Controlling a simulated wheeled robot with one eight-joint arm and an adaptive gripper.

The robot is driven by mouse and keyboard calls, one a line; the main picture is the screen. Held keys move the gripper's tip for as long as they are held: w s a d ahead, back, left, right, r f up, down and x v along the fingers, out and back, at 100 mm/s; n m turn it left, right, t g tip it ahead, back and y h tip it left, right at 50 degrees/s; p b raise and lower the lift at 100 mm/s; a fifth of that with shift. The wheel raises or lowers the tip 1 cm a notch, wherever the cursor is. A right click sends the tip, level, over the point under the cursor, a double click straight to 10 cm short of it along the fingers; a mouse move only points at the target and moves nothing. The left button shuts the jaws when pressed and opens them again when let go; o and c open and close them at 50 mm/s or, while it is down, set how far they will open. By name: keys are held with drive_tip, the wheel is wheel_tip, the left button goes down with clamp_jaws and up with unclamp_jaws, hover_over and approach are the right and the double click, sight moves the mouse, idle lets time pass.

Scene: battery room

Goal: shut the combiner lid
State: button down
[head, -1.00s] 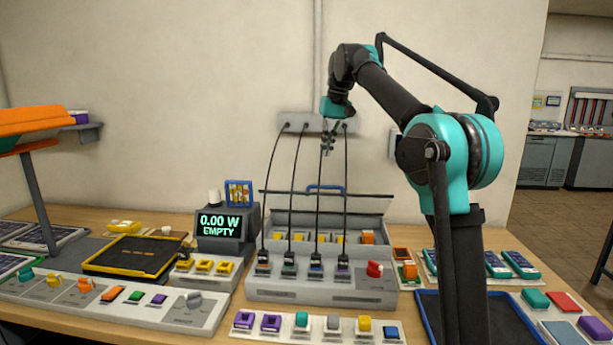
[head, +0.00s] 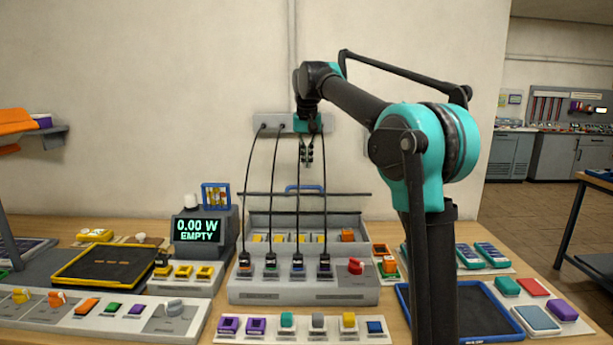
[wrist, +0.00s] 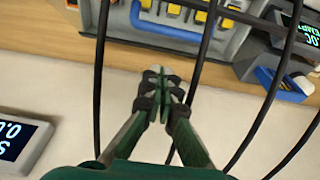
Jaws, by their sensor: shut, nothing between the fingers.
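The combiner (head: 345,296) is a grey box on the bench. Its lid (head: 345,194) stands raised at the back, a see-through panel with dark edges and a blue handle (head: 305,188). The handle also shows near the top of the wrist view (wrist: 165,27). Several black cables run from a wall strip (head: 265,123) down to plugs along the box's front. My gripper (head: 307,161) is shut and empty, pointing down above the handle, among the cables. In the wrist view my gripper (wrist: 161,76) is apart from the handle, with cables on both sides.
A display (head: 198,230) reading 0.00 W EMPTY stands left of the combiner. A row of coloured blocks (head: 318,323) lies in front, and a blue-rimmed tray (head: 403,300) is at the right. A red knob (head: 356,266) sits on the box's right front.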

sight(306, 243)
drive_tip(key=f, duration=0.1)
drive_tip(key=s+f, duration=0.1)
drive_tip(key=f, duration=0.1)
drive_tip(key=s+f, duration=0.1)
drive_tip(key=shift+f, duration=0.25)
drive_tip(key=shift+s+f+t, duration=0.45)
drive_tip(key=shift+s+t, duration=0.05)
drive_tip(key=shift+s, duration=0.25)
drive_tip(key=shift+s+f+t, duration=0.45)
drive_tip(key=shift+s+t, duration=0.05)
drive_tip(key=shift+s, duration=0.2)
drive_tip(key=s+f+t, duration=0.4)
drive_tip(key=f, duration=0.1)
drive_tip(key=s+f+t, duration=0.1)
drive_tip(key=s+f, duration=0.1)
drive_tip(key=f, duration=0.1)
drive_tip(key=shift+s+f+t, duration=0.1)
drive_tip(key=shift+s+t, duration=0.1)
drive_tip(key=shift+t, duration=0.2)
drive_tip(key=shift+s+f, duration=0.2)
drive_tip(key=shift+f, duration=0.4)
drive_tip(key=shift+s+f, duration=0.15)
drive_tip(key=shift+f, duration=0.45)
drive_tip(key=shift+r, duration=0.15)
